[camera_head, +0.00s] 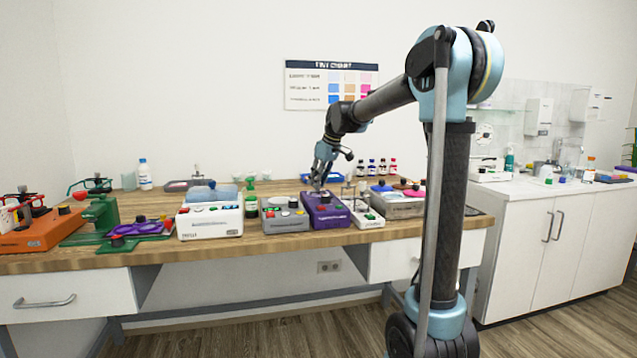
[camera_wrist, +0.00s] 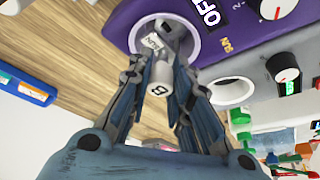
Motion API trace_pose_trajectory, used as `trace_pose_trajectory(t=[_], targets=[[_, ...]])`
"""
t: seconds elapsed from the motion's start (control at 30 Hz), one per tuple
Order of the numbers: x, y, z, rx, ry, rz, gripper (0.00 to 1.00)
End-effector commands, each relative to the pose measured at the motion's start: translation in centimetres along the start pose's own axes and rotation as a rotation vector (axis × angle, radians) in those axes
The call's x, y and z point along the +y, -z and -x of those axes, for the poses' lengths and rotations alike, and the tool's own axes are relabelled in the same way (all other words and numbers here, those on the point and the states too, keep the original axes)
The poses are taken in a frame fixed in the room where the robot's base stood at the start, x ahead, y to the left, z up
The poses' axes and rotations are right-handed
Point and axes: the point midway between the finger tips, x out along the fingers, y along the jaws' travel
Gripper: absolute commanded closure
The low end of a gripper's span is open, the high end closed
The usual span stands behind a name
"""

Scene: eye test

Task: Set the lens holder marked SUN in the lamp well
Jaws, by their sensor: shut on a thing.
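My gripper (camera_wrist: 165,62) is shut on a small white cylindrical piece, the lens holder (camera_wrist: 158,82), with a dark character on its end. A pale tag with small upside-down letters, perhaps SUN, shows at its far end (camera_wrist: 152,42). In the wrist view the holder's far end overlaps the round, pale-rimmed well (camera_wrist: 192,48) in the purple unit (camera_wrist: 122,18). I cannot tell whether it is inside the well or above it. In the head view my gripper (camera_head: 318,184) is at the purple unit (camera_head: 328,215); the holder is too small to make out there.
Several small bottles (camera_head: 372,167) stand behind. Bare wooden bench (camera_head: 150,253) runs along the front.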

Motion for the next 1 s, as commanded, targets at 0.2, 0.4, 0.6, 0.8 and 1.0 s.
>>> trace_pose_trajectory(t=[0.2, 0.4, 0.6, 0.8, 1.0], targets=[[-0.01, -0.07, -0.21, 0.0, 0.0, 0.0, 1.0], [-0.02, -0.07, -0.21, 0.0, 0.0, 0.0, 0.58], [-0.02, -0.07, -0.22, 0.0, 0.0, 0.0, 0.53], [-0.03, -0.06, -0.21, 0.0, 0.0, 0.0, 0.44], [-0.03, -0.02, -0.12, 0.0, 0.0, 0.0, 0.44]])
